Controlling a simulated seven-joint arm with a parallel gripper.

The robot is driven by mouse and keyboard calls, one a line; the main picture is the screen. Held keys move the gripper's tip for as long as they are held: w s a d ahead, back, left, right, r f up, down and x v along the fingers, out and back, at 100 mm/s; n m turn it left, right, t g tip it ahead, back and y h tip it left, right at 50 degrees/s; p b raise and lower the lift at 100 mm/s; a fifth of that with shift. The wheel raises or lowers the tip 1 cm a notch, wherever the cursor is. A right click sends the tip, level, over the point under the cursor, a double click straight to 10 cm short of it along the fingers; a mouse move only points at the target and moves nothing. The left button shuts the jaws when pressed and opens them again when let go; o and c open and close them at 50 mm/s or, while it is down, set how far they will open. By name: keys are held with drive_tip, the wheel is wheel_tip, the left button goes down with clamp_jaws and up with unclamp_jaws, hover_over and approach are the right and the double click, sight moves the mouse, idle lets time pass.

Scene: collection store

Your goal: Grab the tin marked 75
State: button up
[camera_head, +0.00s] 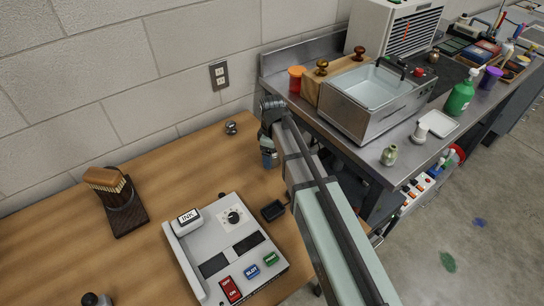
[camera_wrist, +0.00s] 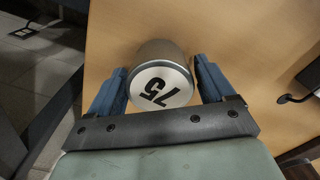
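The tin marked 75 (camera_wrist: 161,84) shows in the wrist view as a grey metal cylinder with a white end face and dark digits, upside down in the picture. My gripper (camera_wrist: 160,66) has its two blue fingers on either side of the tin, with narrow gaps seen beside it near the fingertips. The gripper looks open around the tin. In the head view my gripper (camera_head: 268,156) is at the right back of the wooden table, and I cannot make out the tin there.
On the wooden table (camera_head: 150,165) are a brush on a stand (camera_head: 122,207), a grey console (camera_head: 228,250), a small dark box (camera_head: 273,210) and a metal knob (camera_head: 231,127). The wall is close behind.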

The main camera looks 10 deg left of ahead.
drive_tip(key=c, duration=0.8)
drive_tip(key=shift+r, duration=0.15)
drive_tip(key=shift+c, duration=0.2)
